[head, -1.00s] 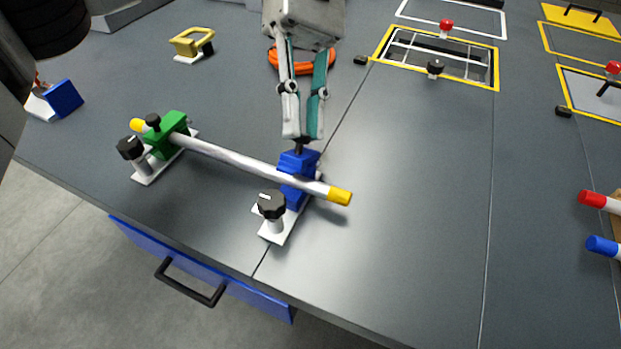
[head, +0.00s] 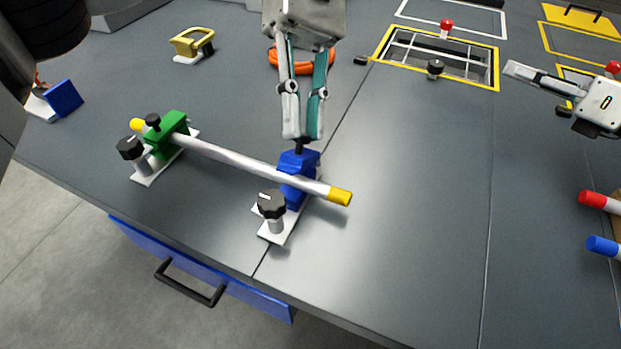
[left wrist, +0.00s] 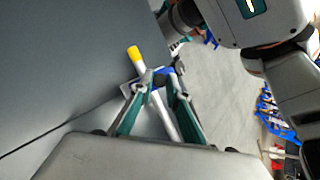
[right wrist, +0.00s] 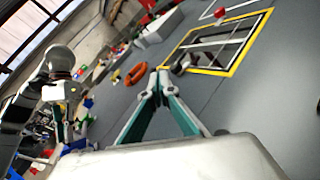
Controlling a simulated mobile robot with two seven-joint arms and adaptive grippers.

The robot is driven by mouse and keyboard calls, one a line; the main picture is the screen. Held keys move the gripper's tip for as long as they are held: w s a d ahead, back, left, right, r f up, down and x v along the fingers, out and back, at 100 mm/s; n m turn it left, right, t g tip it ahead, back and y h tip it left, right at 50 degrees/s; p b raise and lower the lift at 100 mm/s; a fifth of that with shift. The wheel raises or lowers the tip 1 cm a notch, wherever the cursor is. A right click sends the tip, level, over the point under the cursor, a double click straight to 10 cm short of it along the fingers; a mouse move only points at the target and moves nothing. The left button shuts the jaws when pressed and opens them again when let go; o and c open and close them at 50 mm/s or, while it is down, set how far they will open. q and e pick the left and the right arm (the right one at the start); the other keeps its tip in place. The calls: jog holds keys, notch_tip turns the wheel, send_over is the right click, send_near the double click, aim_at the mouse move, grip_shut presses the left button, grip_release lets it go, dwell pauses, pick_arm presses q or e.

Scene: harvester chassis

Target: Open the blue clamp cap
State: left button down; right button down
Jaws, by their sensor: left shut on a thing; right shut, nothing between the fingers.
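The blue clamp (head: 296,194) stands on a white base plate near the table's front edge. Its blue cap (head: 298,162) lies over a white rod with yellow ends (head: 245,167). A small black knob (head: 298,148) tops the cap. My left gripper (head: 300,138) points down from above and is shut on this knob; the fingers partly hide it. In the left wrist view, the fingertips (left wrist: 158,76) meet at the clamp beside the rod. My right gripper (head: 510,68) is shut and empty, over the table at the right, apart from the clamp.
A green clamp (head: 168,135) holds the rod's left end. Black-topped posts (head: 271,204) stand beside both clamps. A yellow-framed grid (head: 440,55) and an orange ring (head: 288,60) lie behind. Red and blue-ended rods (head: 603,245) are at the right. The table right of the clamp is clear.

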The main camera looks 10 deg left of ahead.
jog(key=s+a+n+g+y, duration=0.2)
jog(key=s+a+g, duration=0.1)
jog(key=s+a, duration=0.4)
jog(key=s+a+n+g+y, duration=0.25)
jog(key=s+a, duration=0.25)
jog(key=a, duration=0.5)
jog(key=s+a+g, duration=0.1)
jog(key=s+a, duration=0.1)
jog(key=s, duration=0.2)
jog(key=s+a+n+g, duration=0.1)
jog(key=s+a+g, duration=0.1)
jog(key=s, duration=0.3)
jog(key=s+a+f+n+g, duration=0.1)
jog(key=s+a+g, duration=0.1)
jog(key=s+a, duration=0.1)
jog(key=shift+s+a+f+h, duration=0.1)
jog(key=shift+s+a+h, duration=0.15)
jog(key=shift+s, duration=0.65)
jog(key=x, duration=0.9)
jog(key=shift+a, duration=0.4)
jog(key=shift+g, duration=0.25)
